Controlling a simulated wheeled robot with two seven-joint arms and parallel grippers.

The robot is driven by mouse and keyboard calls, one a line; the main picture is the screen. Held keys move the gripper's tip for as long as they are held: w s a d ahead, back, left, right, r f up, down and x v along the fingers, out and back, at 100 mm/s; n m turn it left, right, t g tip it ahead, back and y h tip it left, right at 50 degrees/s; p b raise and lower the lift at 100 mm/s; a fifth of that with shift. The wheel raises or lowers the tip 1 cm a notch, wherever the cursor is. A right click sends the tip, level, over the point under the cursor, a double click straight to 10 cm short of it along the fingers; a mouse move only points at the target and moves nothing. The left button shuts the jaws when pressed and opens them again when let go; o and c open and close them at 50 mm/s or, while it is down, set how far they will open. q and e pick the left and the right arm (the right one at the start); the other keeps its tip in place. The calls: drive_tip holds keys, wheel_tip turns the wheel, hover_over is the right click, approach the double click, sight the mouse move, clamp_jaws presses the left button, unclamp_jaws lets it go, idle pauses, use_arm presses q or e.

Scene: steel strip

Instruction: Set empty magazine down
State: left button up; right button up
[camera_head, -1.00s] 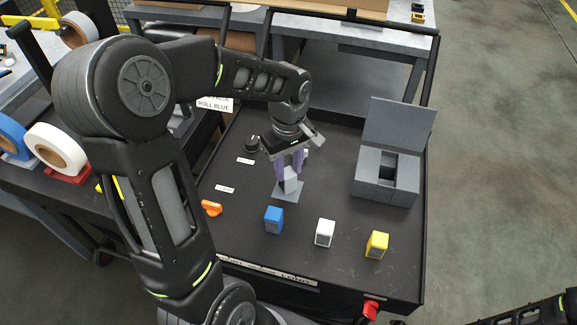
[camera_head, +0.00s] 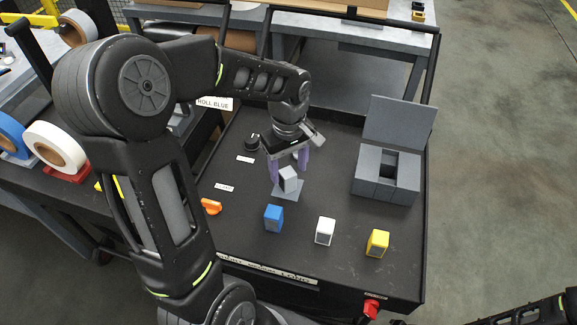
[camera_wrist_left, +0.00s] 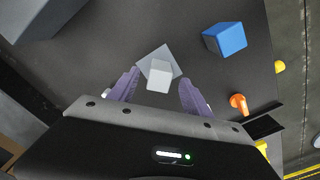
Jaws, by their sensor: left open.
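The empty magazine looks like a small light grey block (camera_head: 289,179) standing on a grey square pad (camera_head: 288,195) on the dark cart top. It also shows in the left wrist view (camera_wrist_left: 159,76), on the pad (camera_wrist_left: 160,58). My left gripper (camera_head: 288,165) is open just above and behind the block. In the left wrist view its purple fingers (camera_wrist_left: 154,90) stand apart, one to each side of the block, with a gap on both sides. My right gripper is not in view; only a piece of dark arm shows at the lower right corner.
Blue (camera_head: 273,219), white (camera_head: 325,231) and yellow (camera_head: 377,243) blocks stand in front of the pad. A grey open-lidded box (camera_head: 386,176) stands to the right. An orange piece (camera_head: 211,206) and a dark knob (camera_head: 253,143) lie to the left.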

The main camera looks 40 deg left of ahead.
use_arm(q)
wheel_tip(320, 180, up, 8)
drive_tip(key=shift+f, duration=0.1)
idle(0.6)
idle(0.8)
